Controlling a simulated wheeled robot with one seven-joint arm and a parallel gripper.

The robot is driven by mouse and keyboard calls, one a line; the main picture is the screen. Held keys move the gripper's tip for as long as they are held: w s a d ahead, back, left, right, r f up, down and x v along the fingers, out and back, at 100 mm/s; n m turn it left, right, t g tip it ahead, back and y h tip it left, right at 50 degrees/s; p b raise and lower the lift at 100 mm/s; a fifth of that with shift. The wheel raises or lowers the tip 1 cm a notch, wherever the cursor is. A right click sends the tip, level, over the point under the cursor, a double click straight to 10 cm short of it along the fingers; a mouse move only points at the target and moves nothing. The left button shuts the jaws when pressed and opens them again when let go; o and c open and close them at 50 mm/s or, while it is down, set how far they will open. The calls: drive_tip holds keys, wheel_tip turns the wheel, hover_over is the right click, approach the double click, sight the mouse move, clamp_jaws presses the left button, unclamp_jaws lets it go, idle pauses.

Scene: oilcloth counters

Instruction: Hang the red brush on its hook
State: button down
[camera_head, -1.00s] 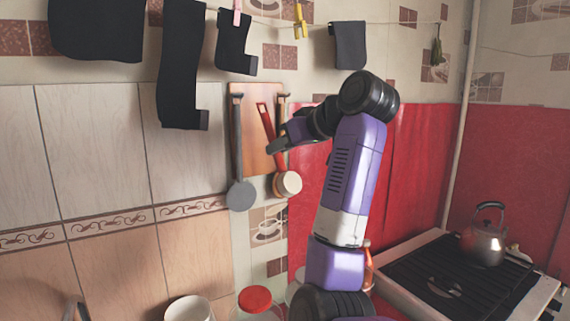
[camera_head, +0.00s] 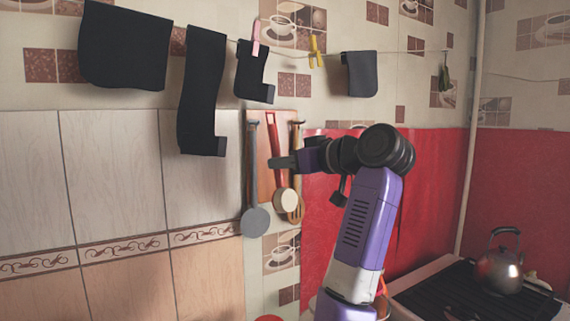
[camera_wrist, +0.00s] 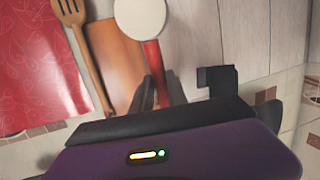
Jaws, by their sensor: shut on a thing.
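The red brush has a red handle (camera_head: 273,130) and a round cream head (camera_head: 285,201). It hangs head down in front of the wooden board, nearly upright with a slight tilt. My gripper (camera_head: 276,163) is shut on the handle at about mid-length. In the wrist view, the red handle (camera_wrist: 152,56) runs between my dark fingers (camera_wrist: 155,92) and the cream head (camera_wrist: 140,16) is at the top edge. The handle's top end is close to the hook row, but the brush's hook cannot be made out, nor whether they touch.
A grey ladle-like utensil (camera_head: 256,222) hangs close to the left of the brush. A wooden slotted spatula (camera_head: 297,212) hangs close on the right, partly behind the brush head. Dark cloths (camera_head: 202,90) hang above left. A kettle (camera_head: 499,268) stands on the stove.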

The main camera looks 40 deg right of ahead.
drive_tip(key=w+d+f, duration=0.1)
drive_tip(key=w+d, duration=0.1)
drive_tip(key=w, duration=0.5)
drive_tip(key=shift+w+f, duration=0.25)
drive_tip(key=shift+w, duration=0.1)
idle(0.6)
drive_tip(key=shift+d, duration=0.1)
idle(0.5)
drive_tip(key=c, duration=1.2)
unclamp_jaws()
drive_tip(key=shift+f, duration=0.1)
drive_tip(key=shift+c, duration=0.2)
drive_tip(key=s, duration=0.2)
drive_tip(key=s+r+b, duration=0.1)
drive_tip(key=s, duration=0.2)
drive_tip(key=s+b, duration=0.1)
drive_tip(key=s, duration=0.1)
drive_tip(key=shift+s+r, duration=0.25)
drive_tip(key=shift+s, duration=0.05)
